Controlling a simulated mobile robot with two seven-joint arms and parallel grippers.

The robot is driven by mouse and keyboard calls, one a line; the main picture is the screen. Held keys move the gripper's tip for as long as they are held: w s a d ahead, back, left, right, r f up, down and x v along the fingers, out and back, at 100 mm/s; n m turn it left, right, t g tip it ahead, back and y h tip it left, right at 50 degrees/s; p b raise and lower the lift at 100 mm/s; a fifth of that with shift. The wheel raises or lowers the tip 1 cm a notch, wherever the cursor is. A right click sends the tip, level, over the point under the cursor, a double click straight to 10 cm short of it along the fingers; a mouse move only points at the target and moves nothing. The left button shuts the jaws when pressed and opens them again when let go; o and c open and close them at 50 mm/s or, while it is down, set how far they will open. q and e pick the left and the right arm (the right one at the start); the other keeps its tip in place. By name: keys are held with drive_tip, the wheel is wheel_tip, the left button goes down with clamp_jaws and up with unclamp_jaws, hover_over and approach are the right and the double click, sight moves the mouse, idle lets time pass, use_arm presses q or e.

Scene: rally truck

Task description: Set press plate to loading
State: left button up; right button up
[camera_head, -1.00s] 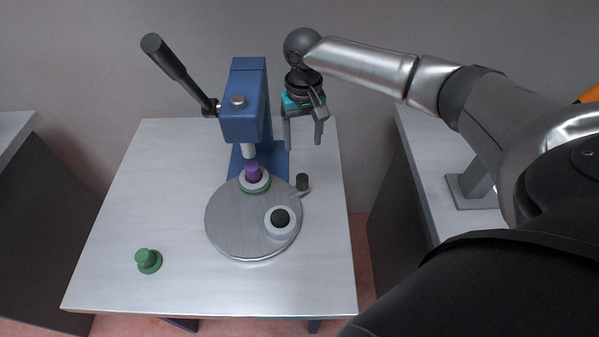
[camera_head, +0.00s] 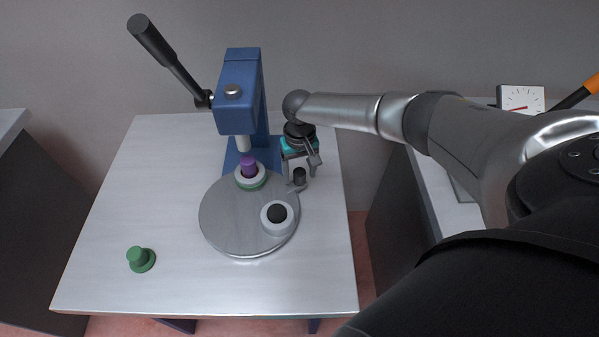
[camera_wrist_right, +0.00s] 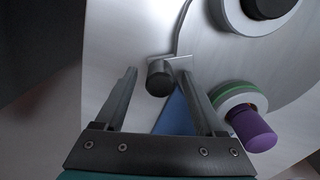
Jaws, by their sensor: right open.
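The press plate (camera_head: 225,225) is a round grey disc on the table in front of the blue press (camera_head: 240,95). A purple piece (camera_head: 248,168) stands in a white and green ring under the press ram. A white ring with a black centre (camera_head: 277,215) sits at the plate's front right. A small dark knob (camera_head: 299,176) stands on a tab at the plate's right edge. My right gripper (camera_head: 300,172) is open around or just above this knob; the right wrist view shows the knob (camera_wrist_right: 159,76) between the fingertips, contact unclear. My left gripper is not in view.
A green flanged piece (camera_head: 140,259) stands at the table's front left. The press lever (camera_head: 165,58) rises to the upper left. A dial gauge (camera_head: 521,99) stands on the right-hand side table. The table's front and left are mostly clear.

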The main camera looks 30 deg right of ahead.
clamp_jaws()
idle(0.6)
idle(0.8)
